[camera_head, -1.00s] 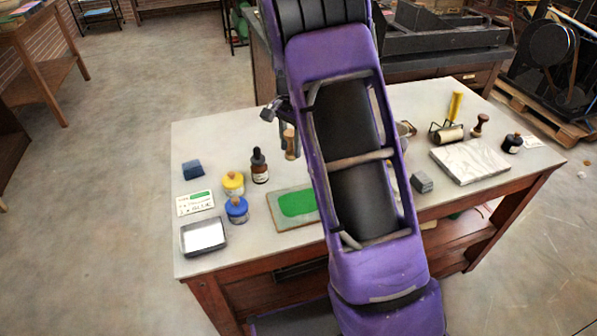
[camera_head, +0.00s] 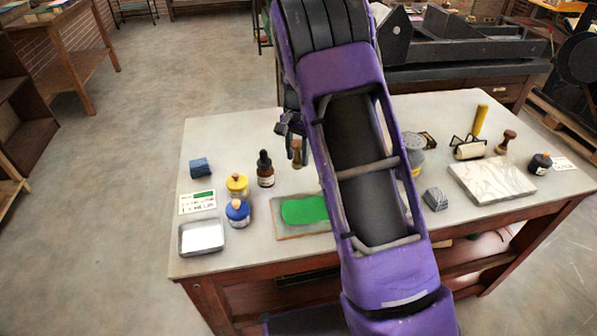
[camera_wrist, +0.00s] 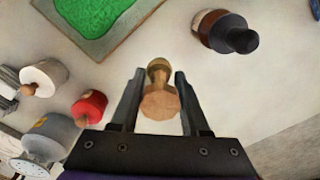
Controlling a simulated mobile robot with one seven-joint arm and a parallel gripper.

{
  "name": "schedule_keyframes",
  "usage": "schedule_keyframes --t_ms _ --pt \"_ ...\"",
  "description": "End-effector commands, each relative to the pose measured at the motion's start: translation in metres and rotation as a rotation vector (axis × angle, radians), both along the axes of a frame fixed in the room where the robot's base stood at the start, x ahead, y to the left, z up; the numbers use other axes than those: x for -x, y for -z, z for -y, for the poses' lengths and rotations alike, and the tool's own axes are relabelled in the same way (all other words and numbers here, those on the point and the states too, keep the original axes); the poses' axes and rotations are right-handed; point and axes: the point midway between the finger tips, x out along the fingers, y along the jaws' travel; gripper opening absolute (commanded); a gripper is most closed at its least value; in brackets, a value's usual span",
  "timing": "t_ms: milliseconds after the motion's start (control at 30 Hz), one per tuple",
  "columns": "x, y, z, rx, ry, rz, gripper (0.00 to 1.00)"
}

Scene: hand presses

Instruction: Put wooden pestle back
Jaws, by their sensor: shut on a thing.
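The wooden pestle (camera_wrist: 160,100) is between the two fingers of my gripper (camera_wrist: 160,88) in the wrist view, with its faceted end toward the camera. My gripper is shut on it. In the head view the pestle (camera_head: 298,152) hangs below my gripper (camera_head: 294,142), behind the dropper bottle and left of my arm. It looks upright. Whether its lower end touches the table cannot be told.
A green inked slab (camera_head: 302,211) lies in front, partly behind my arm. A dropper bottle (camera_head: 265,170), yellow jar (camera_head: 237,186) and blue jar (camera_head: 238,213) stand left. A red jar (camera_wrist: 90,107) and grey tin (camera_wrist: 52,134) show in the wrist view. Bare tabletop (camera_head: 228,135) lies back left.

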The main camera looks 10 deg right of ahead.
Motion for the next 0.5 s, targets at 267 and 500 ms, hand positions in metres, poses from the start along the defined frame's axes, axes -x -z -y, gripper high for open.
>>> schedule_keyframes --t_ms 267,500 --pt "0.000 0.026 0.000 -0.001 0.001 -0.002 0.00" --pt "0.000 0.053 0.000 -0.001 0.002 0.001 0.00"
